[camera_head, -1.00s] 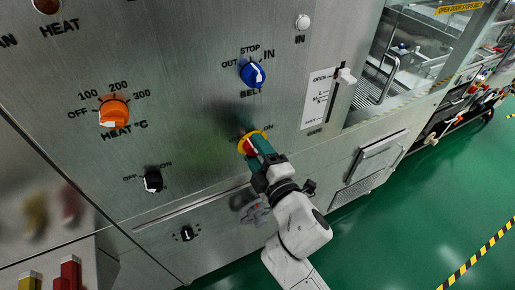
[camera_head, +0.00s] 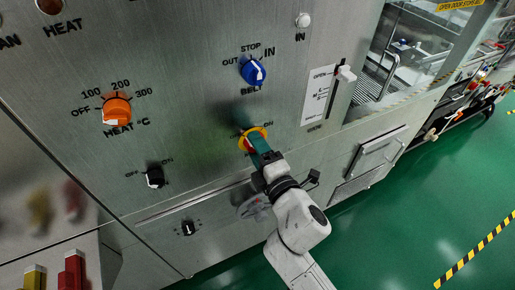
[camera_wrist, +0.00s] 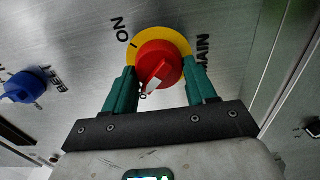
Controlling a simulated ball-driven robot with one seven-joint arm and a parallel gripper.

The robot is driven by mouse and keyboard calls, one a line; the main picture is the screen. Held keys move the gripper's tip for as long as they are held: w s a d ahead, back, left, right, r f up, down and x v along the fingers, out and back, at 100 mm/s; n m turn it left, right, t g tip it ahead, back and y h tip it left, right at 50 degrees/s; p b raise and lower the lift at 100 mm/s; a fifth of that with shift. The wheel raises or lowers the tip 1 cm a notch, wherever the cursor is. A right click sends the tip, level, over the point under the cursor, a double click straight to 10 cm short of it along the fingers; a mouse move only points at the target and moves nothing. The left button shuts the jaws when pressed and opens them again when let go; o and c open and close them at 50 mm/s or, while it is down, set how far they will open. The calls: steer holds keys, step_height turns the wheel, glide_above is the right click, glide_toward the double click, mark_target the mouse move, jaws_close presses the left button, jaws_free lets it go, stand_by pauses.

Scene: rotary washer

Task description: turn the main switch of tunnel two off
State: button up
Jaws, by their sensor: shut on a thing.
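The main switch is a red knob (camera_wrist: 158,66) with a white pointer on a yellow ring, set in the steel panel. It also shows in the head view as a yellow ring (camera_head: 246,147), partly hidden by my gripper. In the wrist view the pointer aims down and left, toward a small, partly hidden label starting with O. "ON" stands at the ring's upper left and "MAIN" at its right. My gripper (camera_wrist: 160,80) has its two green fingers on either side of the red knob, shut on it. In the head view my gripper (camera_head: 256,146) meets the panel at the switch.
A blue belt knob (camera_head: 252,71) sits above the switch, also in the wrist view (camera_wrist: 27,86). An orange heat knob (camera_head: 116,109) and two black switches (camera_head: 155,177) (camera_head: 188,228) are to the left. A white lever (camera_head: 346,74) is at upper right. Green floor is open at right.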

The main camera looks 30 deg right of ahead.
steer(key=o, duration=1)
steer(key=s+b, duration=0.3)
steer(key=s, duration=0.7)
steer(key=shift+s, duration=0.4)
steer(key=s+d+f+m+g+h, duration=0.4)
steer(key=d+f+m+g, duration=0.3)
steer(key=d+f+m, duration=0.4)
steer(key=s+a+f+m+g+y, duration=0.1)
steer(key=s+f+m+g+y, duration=0.1)
steer(key=s+f+m+g, duration=0.2)
steer(key=s+a+f+m+g+y, duration=0.1)
steer(key=s+f+m+g, duration=0.2)
steer(key=s, duration=0.8)
step_height(320, 180, down, 3)
steer(key=g, duration=0.3)
steer(key=shift+a+m+y, duration=0.25)
steer(key=shift+m+y, duration=0.15)
